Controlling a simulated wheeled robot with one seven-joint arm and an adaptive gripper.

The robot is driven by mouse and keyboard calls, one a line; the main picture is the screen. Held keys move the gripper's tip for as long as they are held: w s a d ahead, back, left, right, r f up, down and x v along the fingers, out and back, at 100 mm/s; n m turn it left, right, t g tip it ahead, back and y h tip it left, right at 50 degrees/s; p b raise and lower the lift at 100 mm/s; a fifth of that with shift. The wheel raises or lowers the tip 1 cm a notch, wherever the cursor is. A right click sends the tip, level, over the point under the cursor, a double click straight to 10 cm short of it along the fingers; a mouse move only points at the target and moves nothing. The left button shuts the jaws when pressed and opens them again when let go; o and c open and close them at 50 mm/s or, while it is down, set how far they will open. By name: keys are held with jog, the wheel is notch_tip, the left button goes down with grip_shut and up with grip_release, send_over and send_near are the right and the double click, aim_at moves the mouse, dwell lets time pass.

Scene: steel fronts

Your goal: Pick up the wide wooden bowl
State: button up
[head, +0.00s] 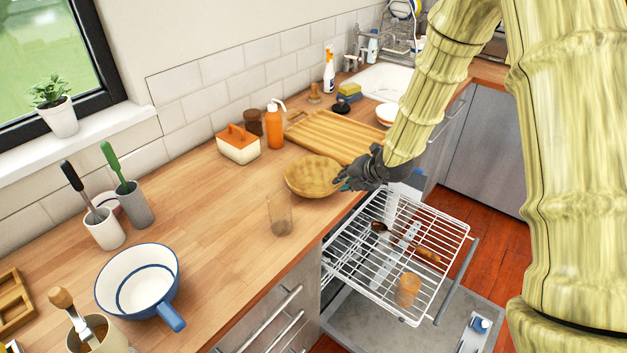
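The wide wooden bowl (312,176) is round and light brown, and stands upright on the wooden counter, in front of a ribbed wooden board. My dark gripper (345,180) is at the bowl's right rim, with my arm reaching in from the upper right. The fingertips are small and partly hidden by the gripper's own body. I cannot tell whether they touch the rim or close around it.
A clear glass (279,214) stands close in front of the bowl. An orange bottle (273,127) and a butter dish (238,144) stand behind it. A pulled-out wire rack (388,262) is below the counter edge. A blue-handled pan (139,281) is front left.

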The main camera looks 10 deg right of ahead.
jog(key=shift+p+x, duration=1.2)
jog(key=shift+x, duration=1.3)
jog(key=shift+s+f, duration=0.1)
jog(key=shift+s, duration=0.05)
grip_shut()
